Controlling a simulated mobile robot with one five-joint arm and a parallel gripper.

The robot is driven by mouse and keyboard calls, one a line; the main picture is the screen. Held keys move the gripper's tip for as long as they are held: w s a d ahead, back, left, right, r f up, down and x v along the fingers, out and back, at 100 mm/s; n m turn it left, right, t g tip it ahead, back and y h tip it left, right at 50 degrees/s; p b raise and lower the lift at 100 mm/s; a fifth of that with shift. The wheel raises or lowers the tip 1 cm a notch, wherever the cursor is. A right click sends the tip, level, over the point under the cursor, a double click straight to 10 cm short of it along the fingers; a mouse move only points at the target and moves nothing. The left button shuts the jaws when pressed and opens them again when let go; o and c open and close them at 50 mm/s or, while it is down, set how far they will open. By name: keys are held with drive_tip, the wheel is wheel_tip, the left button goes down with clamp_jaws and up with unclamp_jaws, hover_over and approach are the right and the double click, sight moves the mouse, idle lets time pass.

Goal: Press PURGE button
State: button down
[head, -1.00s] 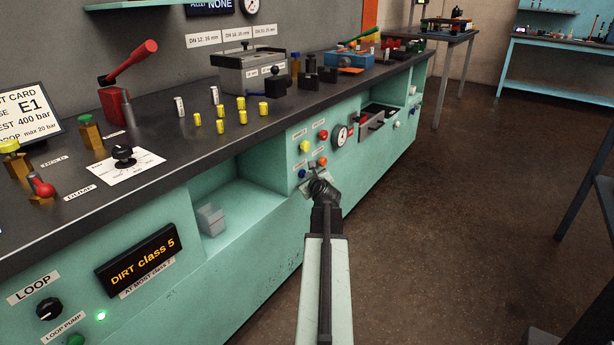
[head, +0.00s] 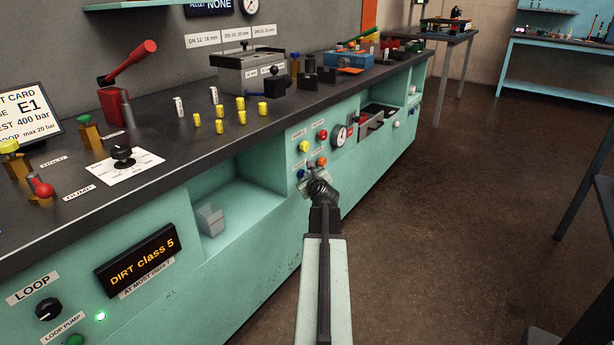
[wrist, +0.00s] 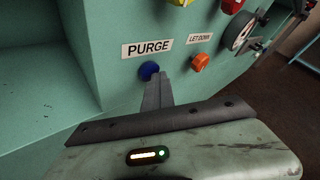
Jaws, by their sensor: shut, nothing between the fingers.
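The blue PURGE button (wrist: 149,70) sits on the teal panel just under its PURGE label (wrist: 147,47) in the wrist view. It also shows small in the head view (head: 301,174), just left of my gripper. My gripper (wrist: 158,76) is shut and empty. Its fingertips overlap the lower right edge of the blue button in the wrist view; I cannot tell whether they touch it. In the head view my gripper (head: 312,178) reaches the panel, and the arm hides part of the panel's lower area.
An orange LET DOWN button (wrist: 200,62) is close to the right of my fingers. Yellow (head: 304,146) and red (head: 322,134) buttons and a gauge (head: 339,136) are above and right. An open shelf recess (head: 240,195) lies to the left.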

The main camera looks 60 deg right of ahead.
drive_tip(key=s, duration=0.5)
drive_tip(key=shift+s+a+f, duration=0.1)
drive_tip(key=shift+s, duration=0.3)
drive_tip(key=shift+s, duration=0.1)
idle(0.5)
